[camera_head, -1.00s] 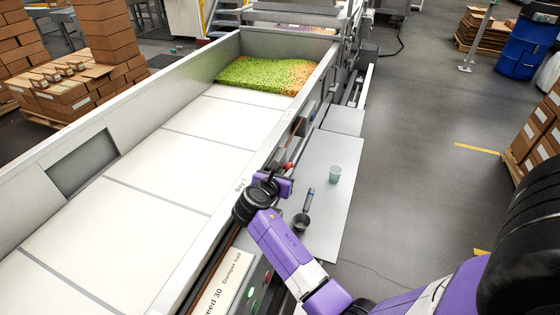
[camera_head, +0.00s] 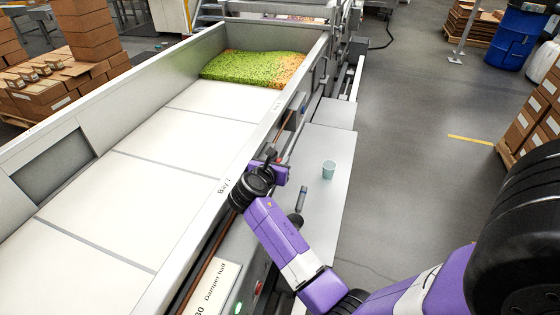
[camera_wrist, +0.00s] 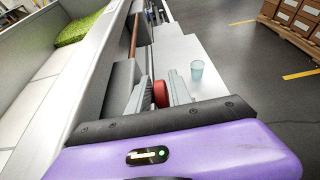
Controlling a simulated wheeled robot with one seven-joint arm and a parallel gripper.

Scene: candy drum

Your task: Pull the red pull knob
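The red pull knob (camera_wrist: 160,94) shows in the wrist view as a round red piece close to the side of the machine. My gripper (camera_wrist: 159,92) has one pale finger on each side of it. The fingers look apart, with the knob between them; whether either touches it is hard to tell. In the head view my gripper (camera_head: 277,172) is at the side rail of the long bed, and its dark and purple body hides the knob.
A pale shelf (camera_head: 330,205) runs beside the machine, with a teal cup (camera_head: 329,168) and a grey-handled scoop (camera_head: 301,198) on it. The long white bed (camera_head: 130,200) holds green and orange candy (camera_head: 250,68) at its far end. Open floor lies to the right.

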